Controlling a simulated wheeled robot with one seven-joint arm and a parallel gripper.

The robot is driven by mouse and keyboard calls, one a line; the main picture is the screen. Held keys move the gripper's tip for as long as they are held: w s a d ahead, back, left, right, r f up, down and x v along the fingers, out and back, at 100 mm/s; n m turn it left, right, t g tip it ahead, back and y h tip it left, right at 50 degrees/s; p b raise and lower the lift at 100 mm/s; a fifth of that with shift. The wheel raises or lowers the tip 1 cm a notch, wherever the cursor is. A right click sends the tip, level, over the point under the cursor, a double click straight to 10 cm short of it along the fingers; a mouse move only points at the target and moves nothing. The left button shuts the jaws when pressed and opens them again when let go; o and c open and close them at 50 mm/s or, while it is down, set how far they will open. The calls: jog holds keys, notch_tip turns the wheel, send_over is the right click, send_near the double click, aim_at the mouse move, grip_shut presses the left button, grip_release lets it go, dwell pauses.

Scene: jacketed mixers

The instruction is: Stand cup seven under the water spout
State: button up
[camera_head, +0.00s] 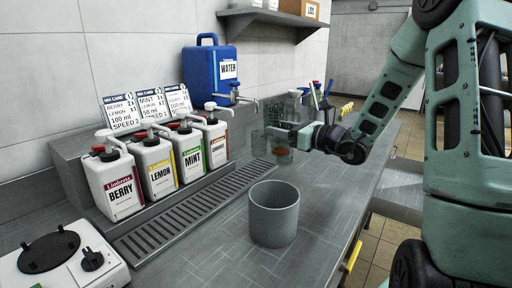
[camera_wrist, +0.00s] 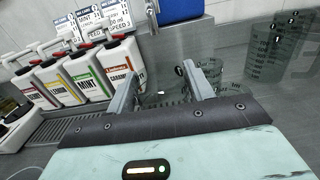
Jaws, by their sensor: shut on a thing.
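The blue water container (camera_head: 210,72) stands against the wall, with its metal water spout (camera_head: 240,98) on its right side. My gripper (camera_head: 281,131) is to the right of the spout, at the cups. It is shut on a clear measuring cup (camera_head: 280,153), which shows below the fingers. In the wrist view, my gripper (camera_wrist: 165,93) has a clear marked cup (camera_wrist: 208,72) at its fingertips. I cannot read which number it bears. Other clear cups (camera_wrist: 268,52) stand to the right there.
White BERRY (camera_head: 119,188), LEMON (camera_head: 157,165) and MINT (camera_head: 189,155) pump bottles and one more line the left. A long drain grate (camera_head: 185,215) runs before them. A grey pot (camera_head: 273,215) stands on the counter in front. A hotplate (camera_head: 60,262) is front left.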

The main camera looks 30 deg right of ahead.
jog(key=x, duration=0.8)
jog(key=shift+w+a+f+b, duration=0.1)
jog(key=shift+f+b, duration=0.15)
jog(key=shift+f, duration=1.35)
jog(key=shift+w+f+b, duration=0.15)
jog(key=shift+f+b, duration=0.1)
jog(key=shift+f, duration=1.4)
jog(key=shift+w+f, duration=0.2)
jog(key=shift+f, duration=0.1)
jog(key=shift+f, duration=0.2)
jog(key=o, duration=1)
jog(key=shift+c, duration=0.2)
jog(key=shift+r, duration=0.1)
